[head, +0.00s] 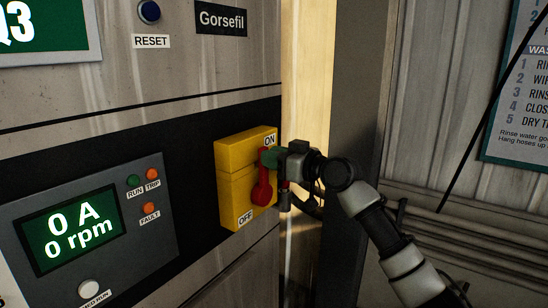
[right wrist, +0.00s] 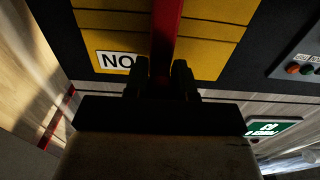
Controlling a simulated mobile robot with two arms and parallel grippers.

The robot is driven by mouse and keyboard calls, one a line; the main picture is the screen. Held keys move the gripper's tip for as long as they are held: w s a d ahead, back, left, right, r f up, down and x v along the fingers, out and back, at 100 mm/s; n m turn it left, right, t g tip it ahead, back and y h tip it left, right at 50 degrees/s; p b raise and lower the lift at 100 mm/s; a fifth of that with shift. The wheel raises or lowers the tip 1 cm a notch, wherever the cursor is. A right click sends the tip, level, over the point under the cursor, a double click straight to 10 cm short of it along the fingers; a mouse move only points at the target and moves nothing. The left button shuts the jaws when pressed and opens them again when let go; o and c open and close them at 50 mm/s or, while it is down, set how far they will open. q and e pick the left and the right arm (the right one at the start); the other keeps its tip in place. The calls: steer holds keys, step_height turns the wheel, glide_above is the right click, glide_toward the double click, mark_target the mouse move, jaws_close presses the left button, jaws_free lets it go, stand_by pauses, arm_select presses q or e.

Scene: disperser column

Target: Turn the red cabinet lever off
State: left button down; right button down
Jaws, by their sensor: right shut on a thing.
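The red lever (head: 262,188) is on the front of a yellow switch box (head: 232,160) on the cabinet. Its handle points up toward the ON label (head: 270,141); the OFF label (head: 245,218) is at the box's lower edge. My right gripper (head: 273,157) comes from the right and is shut on the upper end of the lever, partly covering it. In the right wrist view the red lever (right wrist: 166,35) runs between the two fingers (right wrist: 160,82), with the yellow box (right wrist: 210,45) behind and the ON label upside down. My left gripper is not in view.
A panel display (head: 70,230) reads 0 A and 0 rpm, left of the box. A blue RESET button (head: 149,12) is above. A bright gap (head: 305,80) and a dark post (head: 355,110) stand right of the cabinet. A green-edged sign (head: 518,100) hangs at far right.

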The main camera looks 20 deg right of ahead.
steer(key=shift+s+a, duration=0.1)
steer(key=s+a+n+b, duration=0.1)
steer(key=a+f+n+b, duration=0.1)
steer(key=n, duration=0.1)
steer(key=shift+s+a+b, duration=0.15)
steer(key=shift+s+b, duration=0.15)
steer(key=shift+s, duration=0.1)
steer(key=a+n, duration=0.1)
steer(key=s+a+n+b, duration=0.1)
steer(key=n, duration=0.1)
steer(key=shift+s+f, duration=0.2)
steer(key=shift+f, duration=0.2)
steer(key=n, duration=0.1)
steer(key=s+a+f+n+b, duration=0.1)
steer(key=n, duration=0.1)
steer(key=shift+s+a+f, duration=0.15)
steer(key=shift+a+f, duration=0.1)
steer(key=shift+f, duration=0.05)
steer(key=shift+s+a+f+n, duration=0.4)
steer(key=shift+f+n, duration=0.2)
steer(key=shift+n, duration=0.3)
step_height(320, 180, down, 6)
steer(key=s+a+n, duration=0.1)
steer(key=n, duration=0.6)
steer(key=shift+a+f, duration=0.25)
steer(key=shift+a, duration=0.1)
steer(key=shift+s, duration=0.1)
